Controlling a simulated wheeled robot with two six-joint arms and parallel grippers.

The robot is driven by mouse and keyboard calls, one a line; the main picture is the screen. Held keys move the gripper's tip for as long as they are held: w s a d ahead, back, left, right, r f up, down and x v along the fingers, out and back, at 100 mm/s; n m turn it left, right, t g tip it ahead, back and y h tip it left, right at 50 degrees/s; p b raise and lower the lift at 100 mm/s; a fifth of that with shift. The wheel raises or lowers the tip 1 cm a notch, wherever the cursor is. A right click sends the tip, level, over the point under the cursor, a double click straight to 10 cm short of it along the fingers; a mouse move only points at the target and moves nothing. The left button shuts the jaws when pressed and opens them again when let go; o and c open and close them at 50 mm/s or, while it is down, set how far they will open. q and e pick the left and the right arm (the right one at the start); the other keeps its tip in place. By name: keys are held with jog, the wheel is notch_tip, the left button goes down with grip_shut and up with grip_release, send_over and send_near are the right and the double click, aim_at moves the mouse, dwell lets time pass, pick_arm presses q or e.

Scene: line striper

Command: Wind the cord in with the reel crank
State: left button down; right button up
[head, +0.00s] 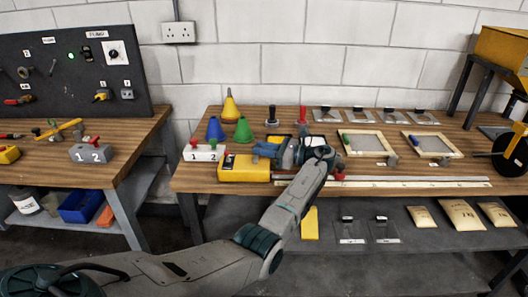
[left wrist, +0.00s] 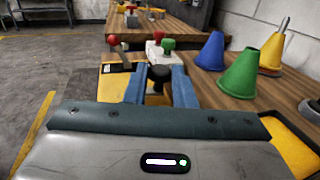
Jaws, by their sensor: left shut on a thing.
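The yellow reel box (head: 240,172) sits near the front edge of the middle bench. Its yellow body also shows in the left wrist view (left wrist: 111,88). My left gripper (head: 262,150) reaches over the box from the right. In the left wrist view its blue fingers (left wrist: 158,76) are shut on a black knob (left wrist: 158,73), which looks like the crank's knob. The crank arm is mostly hidden by the gripper. A red-knobbed lever (left wrist: 113,40) stands beyond the left finger. I cannot make out the cord. My right gripper is not in view.
A white block marked 1 and 2 (head: 204,154) stands left of the box. Blue (head: 215,130), green (head: 243,131) and yellow (head: 230,107) cones stand behind. Long pale strips (head: 400,183) lie along the front edge at right. A gap separates the left bench (head: 130,145).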

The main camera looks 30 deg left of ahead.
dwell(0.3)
pick_arm(q)
jog(key=c, duration=1.2)
grip_release()
jog(key=shift+c, duration=0.2)
jog(key=shift+o, duration=0.2)
jog(key=shift+r, duration=0.1)
